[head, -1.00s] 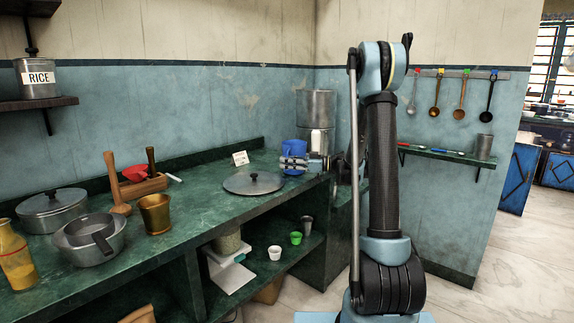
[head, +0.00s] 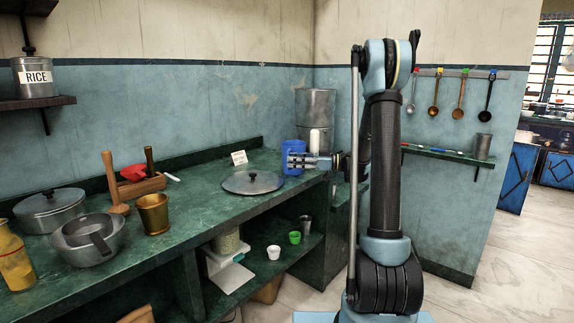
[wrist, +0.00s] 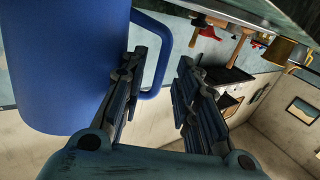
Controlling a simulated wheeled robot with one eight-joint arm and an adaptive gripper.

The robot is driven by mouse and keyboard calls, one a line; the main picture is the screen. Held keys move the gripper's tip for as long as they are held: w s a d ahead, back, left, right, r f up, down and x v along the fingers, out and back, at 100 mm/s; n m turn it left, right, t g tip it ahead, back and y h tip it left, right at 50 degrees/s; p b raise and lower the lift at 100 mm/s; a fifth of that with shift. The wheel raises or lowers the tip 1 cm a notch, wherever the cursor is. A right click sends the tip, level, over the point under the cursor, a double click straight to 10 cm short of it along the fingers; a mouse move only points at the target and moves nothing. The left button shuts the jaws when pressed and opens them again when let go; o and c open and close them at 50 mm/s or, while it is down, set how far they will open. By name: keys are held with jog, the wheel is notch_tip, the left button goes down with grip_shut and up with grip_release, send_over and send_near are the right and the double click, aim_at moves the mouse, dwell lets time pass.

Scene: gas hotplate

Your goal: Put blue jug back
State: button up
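The fingers of my gripper (wrist: 160,65) are spread apart, with a clear gap. The handle does not appear clamped; whether one finger touches it I cannot tell.
Pots, a brass mortar (head: 153,213) and a wooden box (head: 140,187) are further left.

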jog(key=d, duration=0.8)
jog(key=s+a+f+m+h, duration=0.1)
jog(key=s+m+h, duration=0.3)
jog(key=s, duration=0.6)
jog(key=s+a+f+m+h, duration=0.15)
jog(key=s+m+h, duration=0.3)
jog(key=s, duration=0.65)
jog(key=s+d+f+m+h, duration=0.4)
jog(key=s+d, duration=0.3)
jog(key=s, duration=0.2)
jog(key=s+d+f+m+h, duration=0.4)
jog(key=s+d+f, duration=0.3)
jog(key=s, duration=0.3)
jog(key=shift+s+d+f+t+h, duration=0.2)
jog(key=shift+d+f+t+h, duration=0.1)
jog(key=shift+h, duration=0.35)
jog(key=shift+m, duration=0.25)
jog(key=shift+w+f, duration=0.2)
jog(key=shift+w, duration=0.3)
